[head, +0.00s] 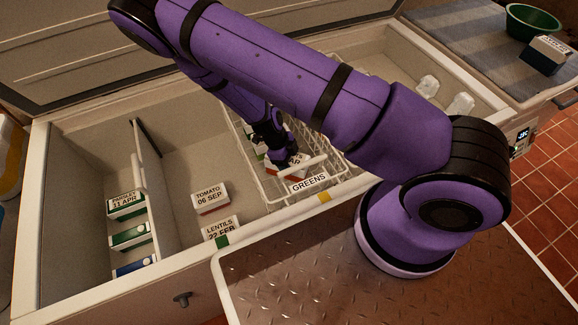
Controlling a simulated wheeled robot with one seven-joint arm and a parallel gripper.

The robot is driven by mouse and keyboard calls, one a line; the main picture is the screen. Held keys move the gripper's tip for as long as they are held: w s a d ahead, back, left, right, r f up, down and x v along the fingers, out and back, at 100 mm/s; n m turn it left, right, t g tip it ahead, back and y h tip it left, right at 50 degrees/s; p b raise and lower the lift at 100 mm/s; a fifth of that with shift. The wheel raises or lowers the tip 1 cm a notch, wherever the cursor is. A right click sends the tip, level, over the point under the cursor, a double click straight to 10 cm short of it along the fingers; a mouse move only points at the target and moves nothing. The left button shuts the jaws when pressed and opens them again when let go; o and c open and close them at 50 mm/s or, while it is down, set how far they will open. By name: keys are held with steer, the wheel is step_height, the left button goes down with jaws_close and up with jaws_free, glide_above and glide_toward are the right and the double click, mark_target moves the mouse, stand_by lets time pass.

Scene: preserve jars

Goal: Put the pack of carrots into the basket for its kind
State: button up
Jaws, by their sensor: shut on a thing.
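My gripper (281,158) reaches down into the wire basket (257,187) marked GREENS, inside the open chest. It is shut on a small white pack (299,159) with a red lower band. The arm and gripper hide most of the pack and its label, so I cannot read whether it says carrots. I cannot tell whether the pack touches the basket floor. The basket's GREENS label (309,183) faces the front.
A TOMATO pack (210,196) and a LENTILS pack (221,227) stand left of the basket. Several packs, one dated 11 APR (126,205), fill the left compartment beside a divider (152,185). Frosty white lumps (461,103) lie at right. A green bowl (532,22) stands on the side counter.

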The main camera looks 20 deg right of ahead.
steer(key=shift+f, duration=1.8)
steer(key=shift+f, duration=0.1)
steer(key=o, duration=1.2)
